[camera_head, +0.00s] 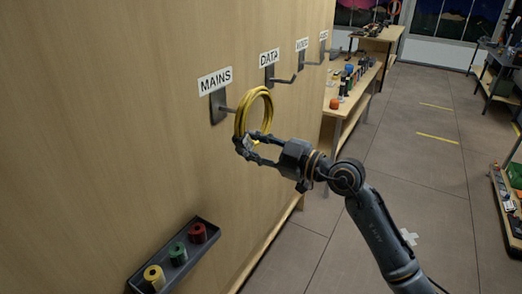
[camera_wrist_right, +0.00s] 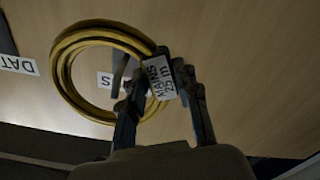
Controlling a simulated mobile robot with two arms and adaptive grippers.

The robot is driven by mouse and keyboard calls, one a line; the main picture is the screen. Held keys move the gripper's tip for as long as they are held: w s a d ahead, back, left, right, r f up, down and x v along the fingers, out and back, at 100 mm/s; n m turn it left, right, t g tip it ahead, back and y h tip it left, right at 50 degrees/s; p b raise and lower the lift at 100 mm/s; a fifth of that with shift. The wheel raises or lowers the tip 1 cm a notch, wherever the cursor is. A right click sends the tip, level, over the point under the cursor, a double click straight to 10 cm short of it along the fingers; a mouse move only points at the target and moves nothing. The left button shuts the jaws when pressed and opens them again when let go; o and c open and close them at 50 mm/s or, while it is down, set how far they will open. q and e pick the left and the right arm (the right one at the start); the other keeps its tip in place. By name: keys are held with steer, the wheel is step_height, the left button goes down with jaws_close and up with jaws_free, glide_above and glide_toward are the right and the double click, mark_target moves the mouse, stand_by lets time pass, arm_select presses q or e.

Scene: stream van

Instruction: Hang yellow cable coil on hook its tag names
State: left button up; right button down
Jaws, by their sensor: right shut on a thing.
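The yellow cable coil (camera_head: 268,112) hangs upright from my right gripper (camera_head: 246,144), which is shut on its lower part. In the wrist view the coil (camera_wrist_right: 62,75) shows as a ring, and its white tag (camera_wrist_right: 159,78) between the fingers reads "MAINS 25 m". The grey MAINS hook (camera_head: 218,107) is on the wooden wall under the MAINS sign (camera_head: 215,81). Its peg points at the coil, and the peg's end lies at the ring's left edge. I cannot tell whether the peg is inside the ring. My left gripper is not in view.
The DATA hook (camera_head: 279,76) and two further hooks follow along the wall. A dark tray (camera_head: 176,270) with red, green and yellow spools is on the wall at lower left. A shelf bench (camera_head: 343,112) with small items stands beyond. The floor on the right is mostly clear.

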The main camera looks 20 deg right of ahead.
steer(key=w+a+f+b, duration=0.2)
steer(key=w+a+b, duration=0.1)
steer(key=w+a, duration=0.1)
steer(key=shift+w+f, duration=0.25)
steer(key=shift+w, duration=0.4)
stand_by(0.4)
steer(key=c, duration=0.9)
jaws_free()
steer(key=shift+c, duration=0.2)
steer(key=shift+o, duration=0.2)
steer(key=shift+f, duration=0.2)
steer(key=v, duration=2)
